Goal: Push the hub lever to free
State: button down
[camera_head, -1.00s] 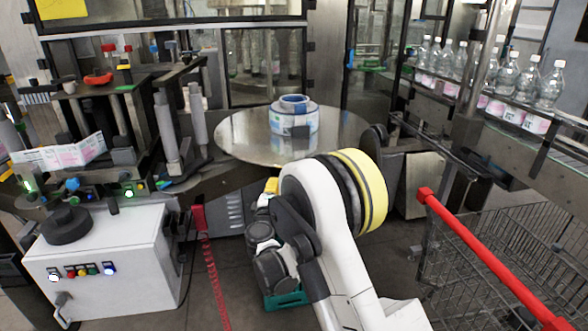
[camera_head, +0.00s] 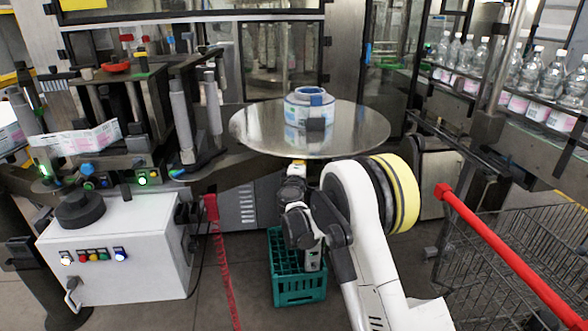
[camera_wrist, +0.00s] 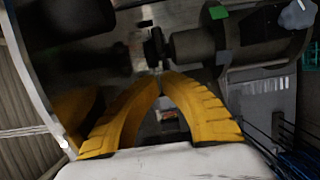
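A label reel (camera_head: 296,113) with a blue core lies on the round metal disc (camera_head: 253,128). A small dark block (camera_head: 316,124) shows at the front of the reel; I cannot tell whether it is the hub lever. My gripper (camera_head: 298,162) is at the disc's front edge, low against its underside, and mostly hidden by my arm. In the wrist view my gripper's yellow fingers (camera_wrist: 163,74) come together at the tips with nothing seen between them. A dark rod-like mechanism (camera_wrist: 156,48) lies just beyond the tips; contact cannot be told.
A green crate (camera_head: 300,288) stands on the floor below my gripper. A white control box (camera_head: 115,255) is at the left, and a red-handled wire cart (camera_head: 510,265) at the right. Bottles (camera_head: 550,80) line a conveyor at the right back.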

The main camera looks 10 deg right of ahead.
jog(key=shift+s+d, duration=0.1)
jog(key=shift+d, duration=0.6)
jog(key=shift+s+d, duration=0.15)
jog(key=shift+d, duration=0.65)
jog(key=shift+s+d, duration=0.1)
jog(key=shift+d, duration=0.65)
jog(key=shift+a, duration=0.1)
